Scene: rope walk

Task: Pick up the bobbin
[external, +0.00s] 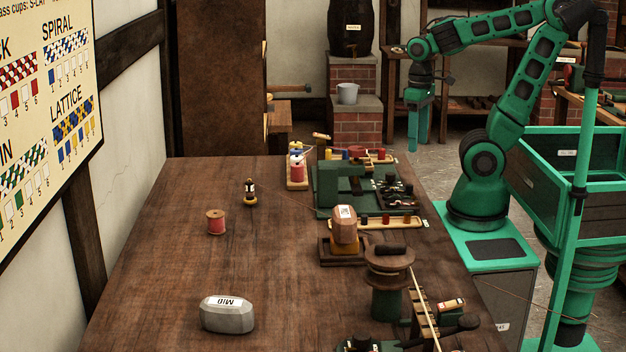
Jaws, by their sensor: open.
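A wooden bobbin wound with red thread (216,223) stands upright on the left part of the table (200,270). A small dark bottle-like piece on a yellow base (250,192) stands behind it to the right. Another red-wound bobbin (297,172) stands on a small wooden stand near the table's back. My gripper (419,146) hangs with its fingers pointing down beyond the table's back right edge. The fingers are apart with nothing between them. It is well away from the bobbins and touches nothing.
A grey block labelled MID (228,314) lies at the front left. A green machine (342,185), a wooden block on a stand (345,228) and a large reel (389,262) crowd the right side. The table's left and middle are mostly clear. A green-framed bin (545,180) stands right.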

